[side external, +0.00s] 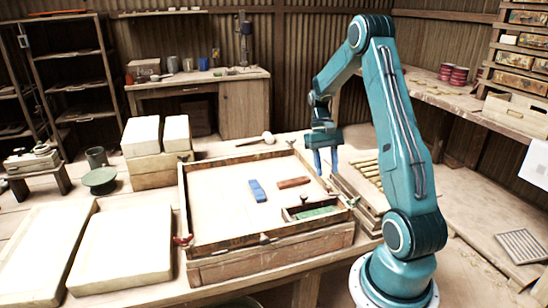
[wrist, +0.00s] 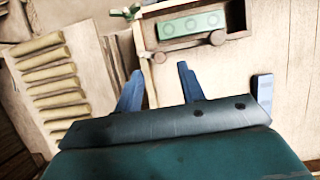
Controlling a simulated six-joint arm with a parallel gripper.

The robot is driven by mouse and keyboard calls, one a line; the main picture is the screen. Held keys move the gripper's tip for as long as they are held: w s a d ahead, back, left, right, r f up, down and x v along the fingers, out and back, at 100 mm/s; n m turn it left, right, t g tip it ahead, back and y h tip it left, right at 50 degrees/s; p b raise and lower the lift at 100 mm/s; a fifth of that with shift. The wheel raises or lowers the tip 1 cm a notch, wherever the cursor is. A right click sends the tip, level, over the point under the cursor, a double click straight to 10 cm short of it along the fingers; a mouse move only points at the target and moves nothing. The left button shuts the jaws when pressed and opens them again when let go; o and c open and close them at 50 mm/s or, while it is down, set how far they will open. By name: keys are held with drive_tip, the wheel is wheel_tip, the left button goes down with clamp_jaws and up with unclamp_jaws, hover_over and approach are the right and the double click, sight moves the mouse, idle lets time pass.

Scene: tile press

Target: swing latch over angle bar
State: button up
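My gripper (side external: 326,165) hangs over the right rim of the wooden tray (side external: 222,244), fingers down. In the wrist view my gripper (wrist: 160,78) shows two blue fingers standing apart, with nothing gripped between them. A small bluish-green fitting (wrist: 128,13), possibly a latch, sits beyond the fingertips by the tray's rim. A red latch-like piece (side external: 182,240) is at the tray's front left corner. A red-brown bar (side external: 293,183) lies inside the tray. I cannot tell which piece is the angle bar.
A blue block (side external: 257,191) lies in the tray. A small wooden compartment at its front right holds a green bar (wrist: 192,24) with a round knob (wrist: 217,38) beside it. Several yellowish bars (wrist: 50,72) lie right of the tray.

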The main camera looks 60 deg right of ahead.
drive_tip(key=shift+x, duration=2.15)
drive_tip(key=shift+c, duration=0.2)
clamp_jaws()
